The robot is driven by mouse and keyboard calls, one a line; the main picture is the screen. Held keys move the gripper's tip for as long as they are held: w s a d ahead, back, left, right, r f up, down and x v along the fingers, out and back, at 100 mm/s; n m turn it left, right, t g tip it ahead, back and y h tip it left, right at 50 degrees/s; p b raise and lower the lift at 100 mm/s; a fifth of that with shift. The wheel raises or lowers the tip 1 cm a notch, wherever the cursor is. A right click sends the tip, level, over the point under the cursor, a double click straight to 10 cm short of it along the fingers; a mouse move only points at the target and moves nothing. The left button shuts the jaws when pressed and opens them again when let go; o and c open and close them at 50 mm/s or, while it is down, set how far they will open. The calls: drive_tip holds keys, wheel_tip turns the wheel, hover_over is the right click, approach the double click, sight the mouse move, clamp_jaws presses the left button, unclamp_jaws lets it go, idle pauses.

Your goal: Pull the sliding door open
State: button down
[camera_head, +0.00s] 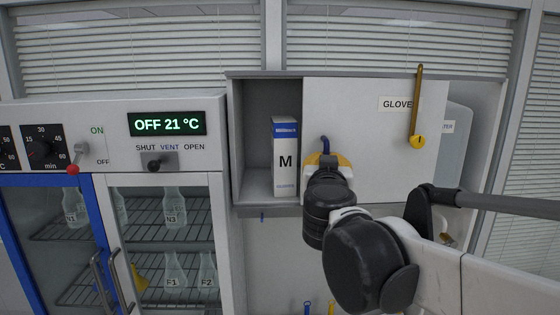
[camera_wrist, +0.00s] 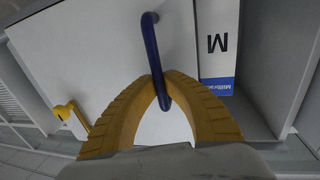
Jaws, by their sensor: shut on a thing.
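The cabinet's left part stands open. My gripper (camera_head: 325,160) is at the door's left edge, its yellow fingers largely hidden by my wrist. In the wrist view, my gripper (camera_wrist: 160,88) has its fingertips together around a blue bar handle (camera_wrist: 153,50), which is fixed to the door (camera_wrist: 100,60).
A white and blue box marked M (camera_head: 286,160) stands in the open compartment, close to the door's left edge. The yellow lever (camera_head: 417,120) hangs over the door's right part. An incubator (camera_head: 150,140) with flasks stands at left. A translucent container (camera_head: 455,130) is at right.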

sight(368, 154)
drive_tip(key=d, duration=1)
drive_tip(key=shift+s+d, duration=0.2)
drive_tip(key=shift+d, duration=0.1)
drive_tip(key=c, duration=1.5)
unclamp_jaws()
drive_tip(key=shift+o, duration=0.2)
drive_tip(key=shift+s+a, duration=0.1)
drive_tip(key=v, duration=1.2)
